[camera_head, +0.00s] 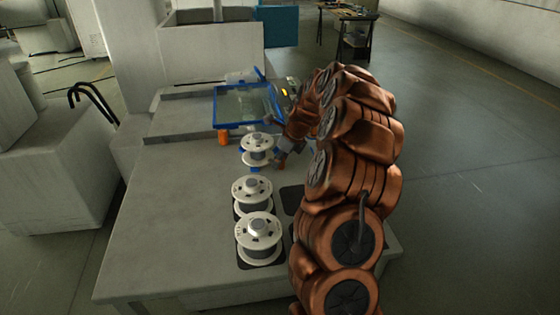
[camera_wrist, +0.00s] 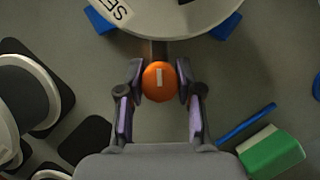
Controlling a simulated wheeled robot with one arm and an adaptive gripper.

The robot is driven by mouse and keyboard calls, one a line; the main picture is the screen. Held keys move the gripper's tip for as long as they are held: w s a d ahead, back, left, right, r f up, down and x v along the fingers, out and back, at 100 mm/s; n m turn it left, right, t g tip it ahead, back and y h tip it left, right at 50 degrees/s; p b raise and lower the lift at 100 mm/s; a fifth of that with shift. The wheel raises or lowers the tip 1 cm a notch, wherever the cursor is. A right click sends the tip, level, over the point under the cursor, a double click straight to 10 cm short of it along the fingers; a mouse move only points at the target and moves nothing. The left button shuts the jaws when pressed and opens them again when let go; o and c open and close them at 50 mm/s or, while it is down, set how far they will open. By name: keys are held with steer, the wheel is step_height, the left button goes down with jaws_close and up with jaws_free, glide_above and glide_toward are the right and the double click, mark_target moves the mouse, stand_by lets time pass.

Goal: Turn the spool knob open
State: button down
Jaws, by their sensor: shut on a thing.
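The spool knob (camera_wrist: 158,82) is a round orange knob with a short white mark, seen in the wrist view just below a white spool. The mark stands nearly upright in that picture. My gripper (camera_wrist: 159,92) has one finger on each side of the knob and is shut on it. The white spool (camera_wrist: 170,18) fills the top of the wrist view and carries a black-lettered label. In the head view, the spool (camera_head: 258,147) sits on a blue stand, with my gripper (camera_head: 281,160) at its right side. The knob is hidden there.
Two more white spools (camera_head: 252,191) (camera_head: 259,232) stand on dark pads on the grey table (camera_head: 165,215). A blue-framed tray (camera_head: 228,124) and an orange cylinder (camera_head: 223,139) lie behind. A green-and-white block (camera_wrist: 272,151) is right of my gripper. The table's left side is clear.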

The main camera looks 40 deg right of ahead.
steer(key=n+y+b, duration=0.1)
steer(key=n, duration=0.2)
steer(key=shift+w+f+b, duration=0.1)
steer(key=shift+f+b, duration=0.05)
steer(key=shift+b, duration=0.2)
steer(key=n+g, duration=0.1)
steer(key=n, duration=0.1)
steer(key=n+g+y+b, duration=0.1)
steer(key=n, duration=0.2)
steer(key=shift+n+b, duration=0.3)
steer(key=n+g, duration=0.1)
steer(key=n, duration=0.2)
steer(key=shift+g+y, duration=0.3)
steer(key=n+p, duration=0.1)
steer(key=n+g, duration=0.1)
steer(key=n, duration=0.1)
steer(key=shift+r+p, duration=0.25)
steer(key=shift+p, duration=0.1)
steer(key=shift+n, duration=0.3)
steer(key=shift+f+n+p, duration=0.15)
steer(key=shift+n+p, duration=0.15)
steer(key=c, duration=0.8)
jaws_free()
steer(key=shift+o, duration=0.2)
